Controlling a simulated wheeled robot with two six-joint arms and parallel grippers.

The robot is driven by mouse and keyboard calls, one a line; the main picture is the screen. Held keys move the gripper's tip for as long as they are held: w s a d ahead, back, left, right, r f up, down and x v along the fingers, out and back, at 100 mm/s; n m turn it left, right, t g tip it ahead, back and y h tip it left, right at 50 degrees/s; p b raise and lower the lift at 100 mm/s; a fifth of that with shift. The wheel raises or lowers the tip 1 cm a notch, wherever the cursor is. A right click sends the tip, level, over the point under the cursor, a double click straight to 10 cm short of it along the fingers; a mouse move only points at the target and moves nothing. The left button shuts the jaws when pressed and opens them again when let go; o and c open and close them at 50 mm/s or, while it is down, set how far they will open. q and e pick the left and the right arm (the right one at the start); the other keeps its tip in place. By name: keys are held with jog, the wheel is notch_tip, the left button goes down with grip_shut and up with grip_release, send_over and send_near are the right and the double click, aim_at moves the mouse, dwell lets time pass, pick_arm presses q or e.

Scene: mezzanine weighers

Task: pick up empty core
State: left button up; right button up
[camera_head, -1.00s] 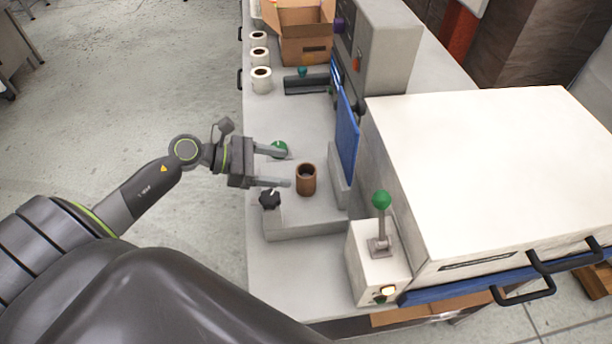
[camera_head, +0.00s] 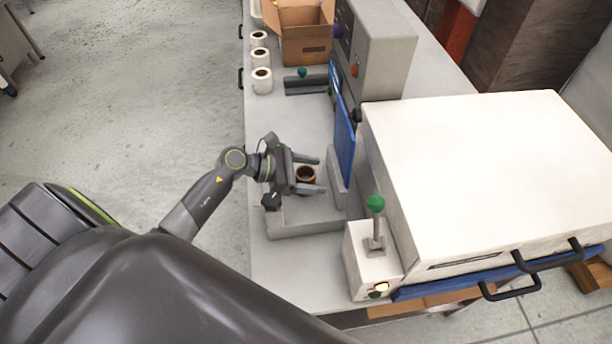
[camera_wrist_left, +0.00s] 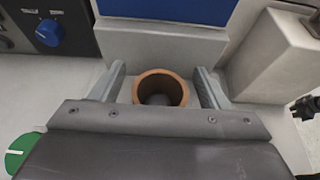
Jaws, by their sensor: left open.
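The empty core (camera_head: 306,174) is a short brown cardboard tube, standing upright on the grey fixture on the bench. It also shows in the left wrist view (camera_wrist_left: 161,88), where I look down into its hollow top. My left gripper (camera_head: 318,174) is open, with one finger on each side of the core. In the wrist view its fingers (camera_wrist_left: 160,85) stand left and right of the core, with a small gap visible on both sides. The lower part of the core is hidden behind the gripper body. My right gripper is not in view.
A blue panel (camera_head: 345,148) stands just beyond the core. A green-knobbed lever (camera_head: 375,225) on a white box and a large white cabinet (camera_head: 490,180) are to the right. Several white rolls (camera_head: 262,80) and a cardboard box (camera_head: 304,40) stand farther back.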

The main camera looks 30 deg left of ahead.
pick_arm(q)
jog(key=shift+w+d+f, duration=0.15)
jog(key=shift+c, duration=0.4)
jog(key=c, duration=1)
